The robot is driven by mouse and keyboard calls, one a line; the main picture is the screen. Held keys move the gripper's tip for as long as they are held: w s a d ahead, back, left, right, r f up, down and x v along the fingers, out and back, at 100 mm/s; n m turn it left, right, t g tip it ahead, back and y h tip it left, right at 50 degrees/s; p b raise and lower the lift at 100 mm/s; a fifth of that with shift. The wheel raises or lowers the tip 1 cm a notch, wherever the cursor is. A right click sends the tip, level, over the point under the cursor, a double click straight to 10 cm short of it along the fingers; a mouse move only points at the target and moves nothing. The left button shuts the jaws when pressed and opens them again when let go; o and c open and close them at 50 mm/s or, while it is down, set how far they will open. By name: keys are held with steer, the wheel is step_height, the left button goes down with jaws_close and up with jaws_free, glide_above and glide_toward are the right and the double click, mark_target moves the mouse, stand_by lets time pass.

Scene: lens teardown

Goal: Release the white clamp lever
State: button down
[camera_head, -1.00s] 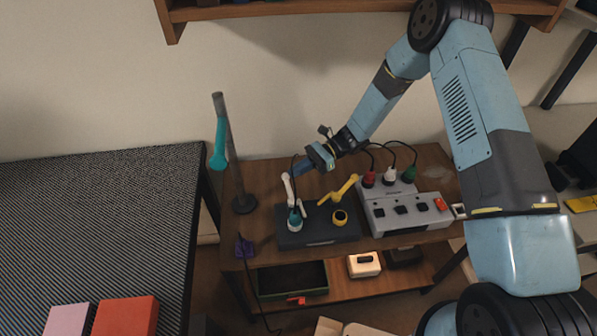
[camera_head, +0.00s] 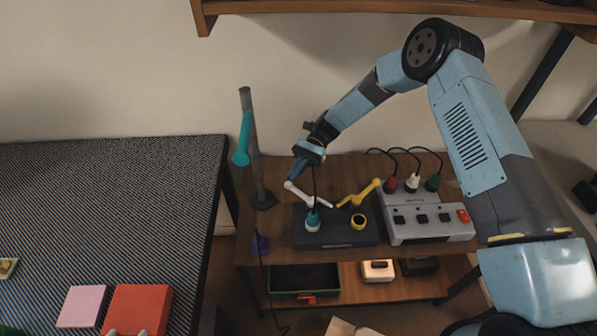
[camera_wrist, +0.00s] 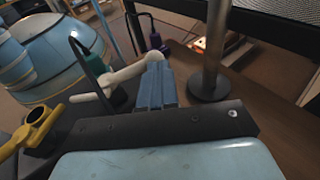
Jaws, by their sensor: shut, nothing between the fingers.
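The white clamp lever (camera_head: 305,195) sits on the dark box (camera_head: 340,238) on the wooden bench, above the teal plug (camera_head: 312,220). It slants down to the right in the head view. In the wrist view the lever (camera_wrist: 122,76) runs from the left up to my fingertips. My gripper (camera_head: 294,177) is shut and empty, with its fingers at the lever's upper left end. In the wrist view its blue fingers (camera_wrist: 156,75) overlap that end; whether they touch it I cannot tell.
A yellow lever (camera_head: 361,192) and a yellow ring (camera_head: 359,222) are right of the white lever. The grey power box (camera_head: 425,228) with plugs stands further right. A dark post (camera_head: 258,165) with a teal handle (camera_head: 243,140) stands close on the left. A cable hangs by my gripper.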

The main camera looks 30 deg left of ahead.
steer(key=shift+s+a, duration=0.2)
steer(key=shift+s, duration=0.1)
steer(key=shift+s, duration=0.15)
steer(key=shift+r, duration=0.1)
stand_by(0.4)
